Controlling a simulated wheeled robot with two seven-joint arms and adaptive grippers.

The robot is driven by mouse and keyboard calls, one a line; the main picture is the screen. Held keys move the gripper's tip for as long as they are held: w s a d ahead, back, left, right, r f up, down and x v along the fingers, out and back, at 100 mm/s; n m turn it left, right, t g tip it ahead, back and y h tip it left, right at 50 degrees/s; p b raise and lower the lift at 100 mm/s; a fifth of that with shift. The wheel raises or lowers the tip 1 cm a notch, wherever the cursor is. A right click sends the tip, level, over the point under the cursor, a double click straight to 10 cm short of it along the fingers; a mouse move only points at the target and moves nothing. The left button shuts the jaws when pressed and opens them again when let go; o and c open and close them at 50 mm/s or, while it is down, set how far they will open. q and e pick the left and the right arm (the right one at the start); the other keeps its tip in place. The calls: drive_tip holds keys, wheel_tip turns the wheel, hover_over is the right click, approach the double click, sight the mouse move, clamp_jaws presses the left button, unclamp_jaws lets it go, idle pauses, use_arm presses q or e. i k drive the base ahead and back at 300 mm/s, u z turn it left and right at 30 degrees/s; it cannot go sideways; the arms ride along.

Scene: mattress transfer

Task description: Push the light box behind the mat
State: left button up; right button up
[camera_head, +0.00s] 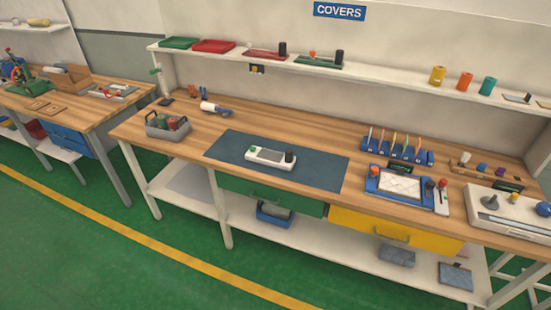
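A dark blue mat (225,150) lies flat on the wooden workbench (330,131). A white box-shaped device (271,156) with a green part at its left end and a black knob at its right end rests on the middle of the mat. I cannot tell for sure whether this is the light box. A blue-framed tray with a white panel (400,184) stands on the bench to the right of the mat. Neither of my grippers shows in the head view.
Behind the mat is a strip of bare bench top. A blue rack (397,149) stands to the right. A shelf (350,72) runs above.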

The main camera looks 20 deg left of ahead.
sight(286, 161)
drive_tip(key=z, duration=0.25)
drive_tip(key=i, duration=1.15)
drive_tip(key=u, duration=0.75)
